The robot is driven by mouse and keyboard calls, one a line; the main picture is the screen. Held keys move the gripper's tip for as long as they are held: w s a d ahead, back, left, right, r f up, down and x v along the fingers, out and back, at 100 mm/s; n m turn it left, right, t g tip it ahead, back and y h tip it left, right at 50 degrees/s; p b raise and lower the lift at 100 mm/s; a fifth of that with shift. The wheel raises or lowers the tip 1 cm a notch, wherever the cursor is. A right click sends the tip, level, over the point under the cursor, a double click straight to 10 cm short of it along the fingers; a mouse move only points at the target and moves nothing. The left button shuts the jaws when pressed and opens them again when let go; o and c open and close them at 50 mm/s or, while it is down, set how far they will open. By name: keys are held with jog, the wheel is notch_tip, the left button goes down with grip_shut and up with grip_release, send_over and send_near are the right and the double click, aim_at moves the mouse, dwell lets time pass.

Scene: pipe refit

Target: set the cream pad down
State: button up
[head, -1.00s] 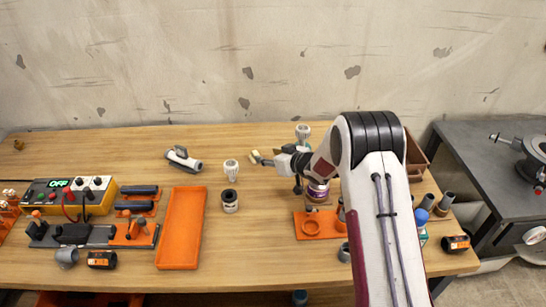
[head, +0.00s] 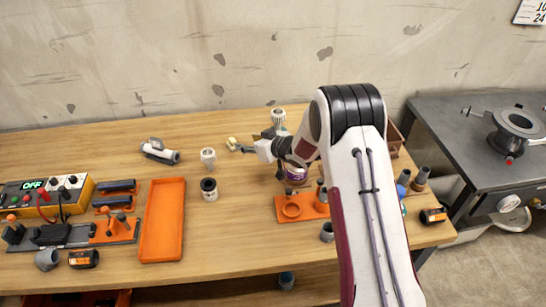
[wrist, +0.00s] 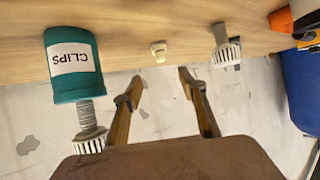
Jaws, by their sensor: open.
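The small cream pad (head: 232,143) is on the wooden table, just left of my gripper's tips in the head view. In the wrist view the cream pad (wrist: 158,51) sits on the wood beyond the fingertips, roughly centred between them, with a visible space between. My gripper (wrist: 160,76) has its two fingers spread with nothing between them. In the head view my gripper (head: 246,149) is small and partly covered by my own arm, so its height above the table is hard to tell.
A white-capped grey fitting (head: 208,158) and a dark-topped ring piece (head: 209,189) stand left of the pad. An orange tray (head: 162,220) lies further left. A teal can marked CLIPS (wrist: 74,62) and a ribbed white fitting (wrist: 226,48) flank the fingers.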

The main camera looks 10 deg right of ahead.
jog(key=s+d+r+m+t+h, duration=0.1)
jog(key=s+d+r+h, duration=0.1)
jog(key=d+r, duration=0.35)
jog(key=s+d+r+m+h, duration=0.1)
jog(key=s+d+r+h, duration=0.1)
jog(key=r, duration=0.7)
jog(key=s+d+r+m+g+h, duration=0.1)
jog(key=s+d+r+h, duration=0.15)
jog(key=s+r, duration=0.3)
jog(key=s+d+r+m+h, duration=0.1)
jog(key=s+d+r, duration=0.3)
jog(key=s, duration=0.2)
jog(key=s+d+r+m+g, duration=0.2)
jog(key=s+r, duration=0.1)
jog(key=s, duration=1.4)
jog(key=s+a+f+g, duration=0.1)
jog(key=s, duration=0.8)
jog(key=s+a+f+g, duration=0.1)
jog(key=s+a+f, duration=0.1)
jog(key=s, duration=0.8)
jog(key=shift+s+g+y, duration=0.2)
jog(key=shift+g+y, duration=0.1)
jog(key=shift+y, duration=0.15)
